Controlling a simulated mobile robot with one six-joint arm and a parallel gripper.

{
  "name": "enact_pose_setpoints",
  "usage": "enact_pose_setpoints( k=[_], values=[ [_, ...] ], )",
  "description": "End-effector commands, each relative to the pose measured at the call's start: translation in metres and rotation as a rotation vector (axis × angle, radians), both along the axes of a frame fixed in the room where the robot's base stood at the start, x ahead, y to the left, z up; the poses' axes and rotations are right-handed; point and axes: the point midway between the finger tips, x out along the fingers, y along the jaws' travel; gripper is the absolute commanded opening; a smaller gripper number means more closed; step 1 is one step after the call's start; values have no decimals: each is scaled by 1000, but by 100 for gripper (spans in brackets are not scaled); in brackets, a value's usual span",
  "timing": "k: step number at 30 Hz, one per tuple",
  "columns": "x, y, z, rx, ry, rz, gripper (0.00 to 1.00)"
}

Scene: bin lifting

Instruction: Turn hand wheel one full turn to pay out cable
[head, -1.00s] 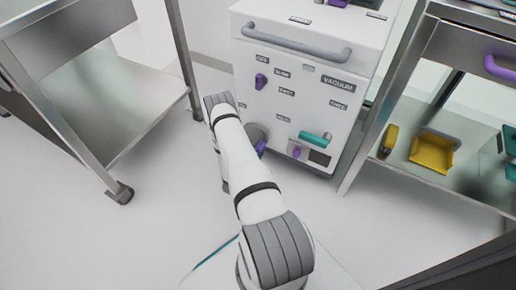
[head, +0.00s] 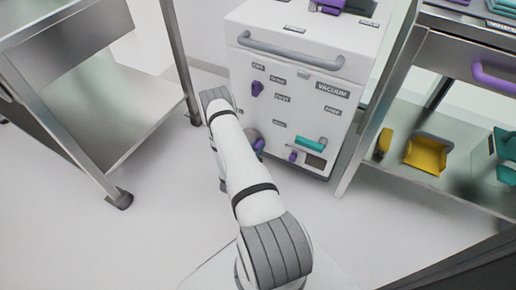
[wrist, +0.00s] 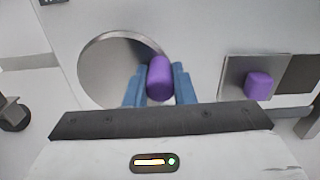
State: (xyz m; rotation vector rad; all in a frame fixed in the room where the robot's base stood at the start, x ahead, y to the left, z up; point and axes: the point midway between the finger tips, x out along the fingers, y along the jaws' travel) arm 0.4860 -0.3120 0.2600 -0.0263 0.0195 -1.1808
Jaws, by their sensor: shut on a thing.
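The hand wheel (wrist: 108,72) is a round metal disc on the white cabinet front. Its purple handle (wrist: 160,78) stands out near the disc's lower right edge. My gripper (wrist: 159,86) has its two blue fingers on either side of the handle and is shut on it. In the head view the wheel (head: 250,134) and purple handle (head: 259,145) show partly beside my arm, which hides the gripper. No cable is visible.
The white cabinet (head: 352,60) also carries a purple knob (head: 256,88), a teal handle (head: 310,146) and a small purple knob (wrist: 259,85) right of the wheel. A metal cart (head: 110,150) stands left; a shelf with a yellow bin (head: 426,153) stands right.

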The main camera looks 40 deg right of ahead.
Motion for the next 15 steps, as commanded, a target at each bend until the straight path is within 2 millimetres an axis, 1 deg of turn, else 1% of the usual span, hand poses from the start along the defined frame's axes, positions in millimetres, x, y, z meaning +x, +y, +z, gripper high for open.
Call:
enact_pose_setpoints(
  k=[1, 6, 15],
  values=[
    [3, 2, 4, -18, 36, 6, 0],
    [8, 3, 11, -78, 179, 6, 0],
    [15, 7, 19, -164, 384, 8, 0]
  ],
)
